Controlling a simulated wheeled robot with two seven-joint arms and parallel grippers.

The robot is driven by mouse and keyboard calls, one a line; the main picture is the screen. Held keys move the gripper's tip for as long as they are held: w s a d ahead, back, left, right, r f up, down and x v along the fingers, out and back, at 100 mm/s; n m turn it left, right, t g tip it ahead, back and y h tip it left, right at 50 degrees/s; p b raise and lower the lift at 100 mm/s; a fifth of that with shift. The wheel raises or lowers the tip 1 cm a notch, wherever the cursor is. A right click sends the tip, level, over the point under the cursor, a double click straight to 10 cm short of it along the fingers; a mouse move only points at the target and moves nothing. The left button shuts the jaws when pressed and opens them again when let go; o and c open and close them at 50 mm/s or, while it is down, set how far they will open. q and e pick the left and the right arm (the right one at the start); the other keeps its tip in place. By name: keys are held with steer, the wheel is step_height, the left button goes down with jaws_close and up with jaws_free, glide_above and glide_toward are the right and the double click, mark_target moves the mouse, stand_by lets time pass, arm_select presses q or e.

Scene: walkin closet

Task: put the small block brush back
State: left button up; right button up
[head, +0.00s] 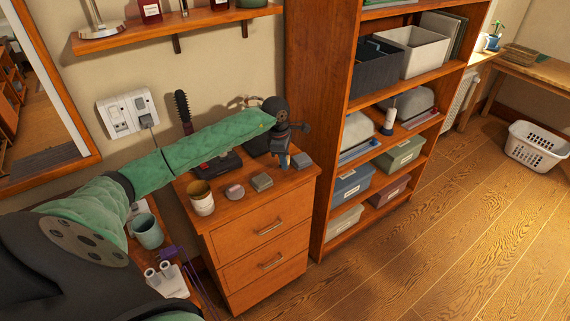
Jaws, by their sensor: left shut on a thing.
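My left gripper (284,156) points down over the back right of the wooden dresser top (215,216). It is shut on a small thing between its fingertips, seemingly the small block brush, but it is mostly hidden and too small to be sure. A small grey block (301,160) lies close to the right of the fingers; I cannot tell if they touch. Another grey block (262,182) and a pinkish block (234,191) lie nearer the dresser's front edge. My right gripper is not in view.
A cup (201,198) stands at the dresser's left front. A dark round hairbrush (184,112) stands upright behind my left forearm. A tall shelf unit (333,180) with boxes rises just right of the dresser. A wall shelf (180,27) hangs above.

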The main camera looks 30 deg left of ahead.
arm_select(q)
steer(key=shift+f+p, duration=0.75)
steer(key=shift+f, duration=0.65)
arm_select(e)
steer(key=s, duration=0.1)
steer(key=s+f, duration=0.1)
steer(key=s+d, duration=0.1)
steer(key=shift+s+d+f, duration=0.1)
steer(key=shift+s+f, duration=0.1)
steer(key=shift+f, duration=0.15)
arm_select(q)
steer(key=shift+f, duration=0.1)
steer(key=o, duration=1)
steer(key=shift+c, duration=0.2)
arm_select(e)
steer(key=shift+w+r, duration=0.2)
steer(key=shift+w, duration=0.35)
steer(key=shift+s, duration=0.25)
